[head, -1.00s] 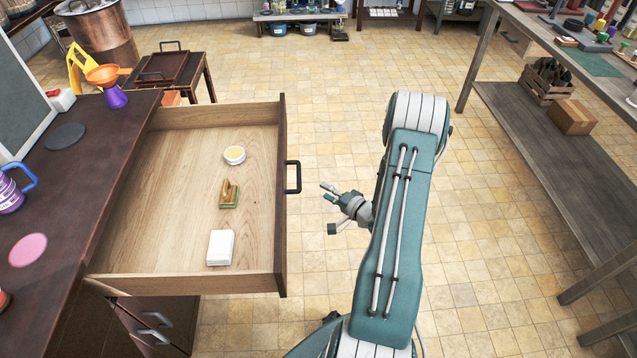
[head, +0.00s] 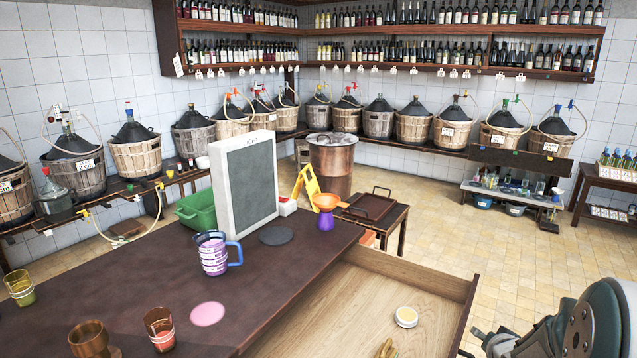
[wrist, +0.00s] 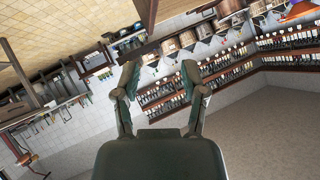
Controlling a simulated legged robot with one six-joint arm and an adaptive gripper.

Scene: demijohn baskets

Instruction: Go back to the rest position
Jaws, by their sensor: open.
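My gripper (wrist: 158,82) shows in the wrist view with its two fingers apart and nothing between them. In the head view my arm is at the lower right corner, and part of the gripper (head: 478,338) shows beside the open drawer (head: 440,283). The gripper is outside the drawer, to its right. In the drawer lie a round pale-topped tin (head: 407,317) and, cut off at the bottom edge, a yellowish object (head: 387,349).
A low side table (head: 398,213) stands behind. Demijohn baskets line the walls. Tiled floor (head: 510,240) is clear right of the drawer.

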